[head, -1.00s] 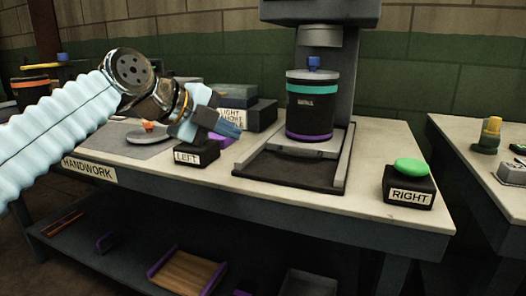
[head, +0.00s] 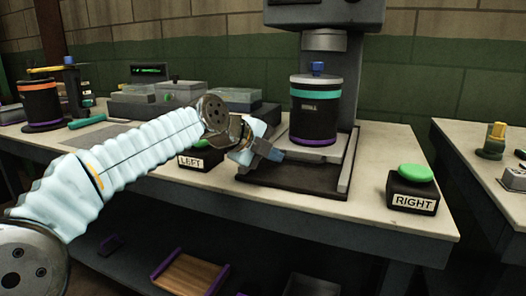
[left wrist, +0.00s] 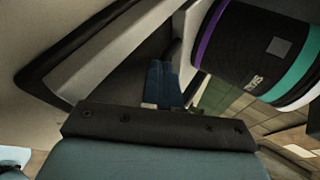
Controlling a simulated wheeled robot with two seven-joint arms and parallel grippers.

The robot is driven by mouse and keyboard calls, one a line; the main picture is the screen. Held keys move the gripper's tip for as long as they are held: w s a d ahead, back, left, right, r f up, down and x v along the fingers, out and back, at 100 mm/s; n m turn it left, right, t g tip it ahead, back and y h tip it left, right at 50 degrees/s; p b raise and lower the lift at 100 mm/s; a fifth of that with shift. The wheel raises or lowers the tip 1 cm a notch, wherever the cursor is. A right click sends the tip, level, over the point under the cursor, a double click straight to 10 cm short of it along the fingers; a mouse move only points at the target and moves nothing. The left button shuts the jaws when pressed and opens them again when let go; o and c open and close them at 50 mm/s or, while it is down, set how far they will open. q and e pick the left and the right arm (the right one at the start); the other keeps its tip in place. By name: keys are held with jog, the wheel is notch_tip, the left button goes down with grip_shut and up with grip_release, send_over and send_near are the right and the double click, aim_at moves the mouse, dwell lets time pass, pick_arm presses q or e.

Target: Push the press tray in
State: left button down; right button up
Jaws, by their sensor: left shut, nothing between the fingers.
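The press tray (head: 322,155) is a light grey plate between the rails of the press base (head: 300,181). A black canister (head: 314,122) with teal and purple bands stands upright on it, under the press head (head: 325,40). My left gripper (head: 270,153) is shut and empty at the tray's front left, low beside the canister. I cannot tell whether it touches the tray. In the left wrist view, the blue fingers (left wrist: 164,84) are together, and the canister (left wrist: 262,48) shows close by at upper right. My right gripper is not in view.
A green-topped button block labelled RIGHT (head: 412,188) stands right of the press. A block labelled LEFT (head: 201,155) is partly hidden behind my left arm. Grey boxes (head: 160,98) and another banded canister (head: 41,105) stand at the back left.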

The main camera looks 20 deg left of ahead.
aim_at(290, 144)
pick_arm(q)
jog(key=shift+w, duration=0.1)
jog(key=w+p, duration=0.4)
jog(key=w, duration=0.5)
jog(key=shift+w+d, duration=0.1)
jog(key=shift+d, duration=0.1)
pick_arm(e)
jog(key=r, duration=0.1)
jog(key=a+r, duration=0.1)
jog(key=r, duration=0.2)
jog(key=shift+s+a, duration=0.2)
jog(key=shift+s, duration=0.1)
